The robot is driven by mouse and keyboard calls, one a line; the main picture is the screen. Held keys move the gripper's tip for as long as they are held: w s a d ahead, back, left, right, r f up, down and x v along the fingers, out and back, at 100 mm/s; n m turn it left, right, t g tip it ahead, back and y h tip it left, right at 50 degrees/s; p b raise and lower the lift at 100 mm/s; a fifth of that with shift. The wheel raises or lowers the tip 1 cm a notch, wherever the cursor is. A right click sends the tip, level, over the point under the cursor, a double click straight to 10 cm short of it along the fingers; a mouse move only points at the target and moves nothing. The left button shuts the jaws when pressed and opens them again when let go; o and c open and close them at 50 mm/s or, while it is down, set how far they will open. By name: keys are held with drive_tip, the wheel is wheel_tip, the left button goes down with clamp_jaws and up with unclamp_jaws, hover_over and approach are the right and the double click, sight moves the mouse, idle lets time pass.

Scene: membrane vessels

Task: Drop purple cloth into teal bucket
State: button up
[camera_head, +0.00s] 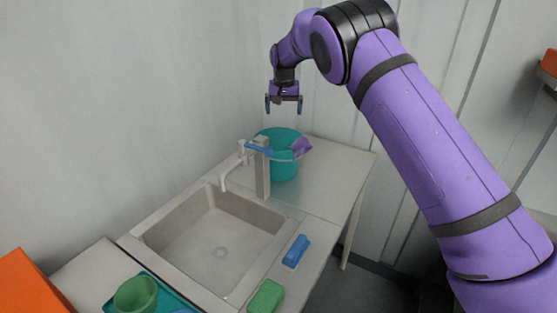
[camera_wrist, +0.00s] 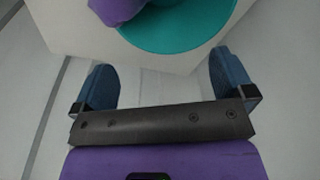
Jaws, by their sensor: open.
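The teal bucket (camera_head: 284,170) stands on the counter behind the sink. The purple cloth (camera_head: 301,147) lies at the right side of the bucket's rim, partly over the edge. How much of it is inside cannot be told. My gripper (camera_head: 284,105) is open and empty, above the bucket and apart from it. In the wrist view the open fingers of my gripper (camera_wrist: 170,85) show, with the bucket (camera_wrist: 185,30) beyond them at the top and part of the purple cloth (camera_wrist: 117,10) at its left. The rest of both is cut off by the frame.
A faucet post (camera_head: 262,175) with a blue item (camera_head: 259,149) on top stands in front of the bucket. The sink (camera_head: 215,240) is empty. A blue block (camera_head: 296,251), a green sponge (camera_head: 265,297) and a green bowl (camera_head: 136,295) are at the front. Counter right of the bucket is clear.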

wheel_tip(320, 180, up, 10)
drive_tip(key=s, duration=0.1)
drive_tip(key=shift+s, duration=0.25)
drive_tip(key=shift+r, duration=0.15)
drive_tip(key=s+d+r+y, duration=0.1)
drive_tip(key=s+d+r, duration=0.8)
drive_tip(key=d+r, duration=0.1)
drive_tip(key=s+d+r+t, duration=0.1)
drive_tip(key=s+d+r, duration=0.25)
drive_tip(key=s, duration=0.45)
drive_tip(key=s+d+r+t, duration=0.1)
drive_tip(key=s+d+r, duration=0.2)
drive_tip(key=s+d, duration=0.35)
drive_tip(key=s+d+f, duration=0.1)
drive_tip(key=s+f, duration=0.2)
drive_tip(key=s, duration=0.7)
drive_tip(key=s+d+f+t, duration=0.1)
drive_tip(key=s+f, duration=0.1)
drive_tip(key=s, duration=0.9)
drive_tip(key=s+d+f+n, duration=0.1)
drive_tip(key=s+f, duration=0.2)
drive_tip(key=s, duration=0.8)
drive_tip(key=shift+d+f+h, duration=0.35)
drive_tip(key=shift+h, duration=0.05)
drive_tip(key=shift+c, duration=0.2)
